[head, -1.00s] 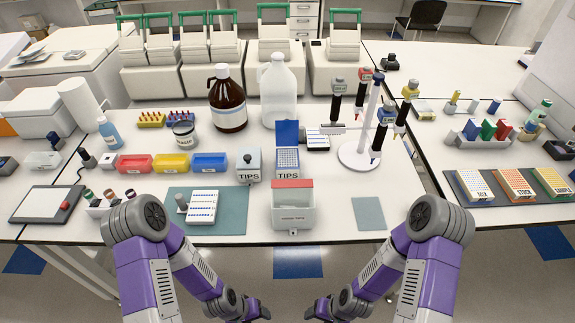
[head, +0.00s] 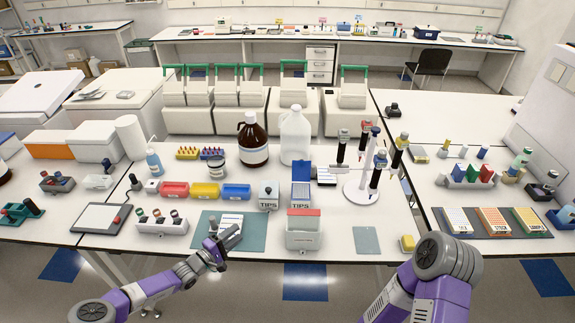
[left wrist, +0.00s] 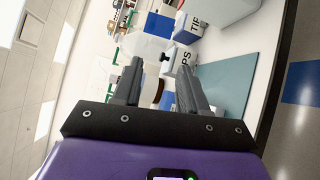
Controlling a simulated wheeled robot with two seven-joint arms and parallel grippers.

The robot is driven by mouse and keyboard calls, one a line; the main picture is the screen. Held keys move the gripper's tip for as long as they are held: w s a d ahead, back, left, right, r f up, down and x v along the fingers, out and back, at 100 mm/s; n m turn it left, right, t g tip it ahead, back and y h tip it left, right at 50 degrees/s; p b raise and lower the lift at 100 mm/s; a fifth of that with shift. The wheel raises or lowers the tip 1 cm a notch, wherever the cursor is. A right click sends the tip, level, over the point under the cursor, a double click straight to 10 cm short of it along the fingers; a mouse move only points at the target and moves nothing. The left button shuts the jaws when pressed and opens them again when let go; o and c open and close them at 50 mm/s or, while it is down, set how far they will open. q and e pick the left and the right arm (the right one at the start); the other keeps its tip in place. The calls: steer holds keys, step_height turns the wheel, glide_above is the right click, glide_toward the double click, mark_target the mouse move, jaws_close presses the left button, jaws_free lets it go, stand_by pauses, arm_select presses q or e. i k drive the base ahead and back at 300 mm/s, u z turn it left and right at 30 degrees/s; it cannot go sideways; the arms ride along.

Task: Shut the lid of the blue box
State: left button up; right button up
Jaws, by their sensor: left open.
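The blue box (head: 301,200) is a small tip box with a TIPS label on its front, standing mid-table. Its blue lid (head: 301,173) stands up at the back, so the box is open. In the left wrist view, the raised blue lid (left wrist: 160,25) shows near the top, beside a TIPS label. My left gripper (head: 224,239) is over the front of the teal mat, left of and nearer than the box. Its two fingers (left wrist: 158,88) are apart with nothing held. My right gripper is out of view; only part of that arm shows.
A lidded grey TIPS box (head: 268,196) stands just left of the blue box. A pipette stand (head: 364,190) is to the right, a white jug (head: 295,138) behind. The teal mat (head: 258,228) holds a white rack.

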mark_target(301, 169)
steer(key=u, duration=2.2)
steer(key=i, duration=2.4)
steer(key=z, duration=4)
steer(key=i, duration=1)
steer(key=u, duration=0.05)
